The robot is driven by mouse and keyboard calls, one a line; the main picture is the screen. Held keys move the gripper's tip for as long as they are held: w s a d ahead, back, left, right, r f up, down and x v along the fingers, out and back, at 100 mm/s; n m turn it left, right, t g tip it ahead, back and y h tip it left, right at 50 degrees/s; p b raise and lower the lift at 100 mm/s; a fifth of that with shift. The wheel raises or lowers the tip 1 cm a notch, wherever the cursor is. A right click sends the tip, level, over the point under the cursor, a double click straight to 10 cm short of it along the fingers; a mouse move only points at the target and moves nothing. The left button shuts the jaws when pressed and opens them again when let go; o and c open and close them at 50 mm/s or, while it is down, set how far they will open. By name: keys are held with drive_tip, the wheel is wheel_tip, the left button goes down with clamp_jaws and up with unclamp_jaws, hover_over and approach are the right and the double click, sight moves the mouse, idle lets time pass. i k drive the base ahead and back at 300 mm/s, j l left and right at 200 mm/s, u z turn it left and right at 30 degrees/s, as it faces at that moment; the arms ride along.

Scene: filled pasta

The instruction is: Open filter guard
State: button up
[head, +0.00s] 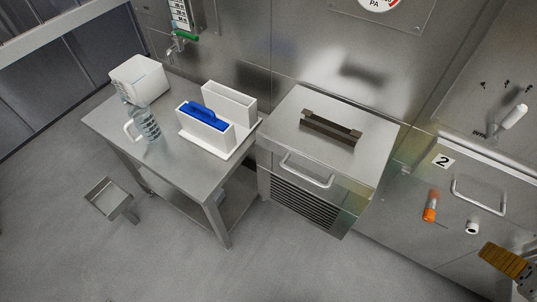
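The filter guard appears to be the louvred front panel (301,205) of a low steel cabinet (290,127) against the wall, right of the middle in the head view. A curved metal bar handle (307,171) sits above its dark slats. The panel looks shut, flush with the cabinet front. A dark bracket-like handle (331,127) stands on the cabinet's flat top.
Panels with handles lie at right. Floor before the cabinet is clear.

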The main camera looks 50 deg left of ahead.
sight(359, 169)
drive_tip(key=u, duration=1.7)
drive_tip(key=k+z, duration=0.5)
drive_tip(key=z, duration=0.25)
drive_tip(key=k+l+z, duration=0.2)
drive_tip(key=z, duration=0.15)
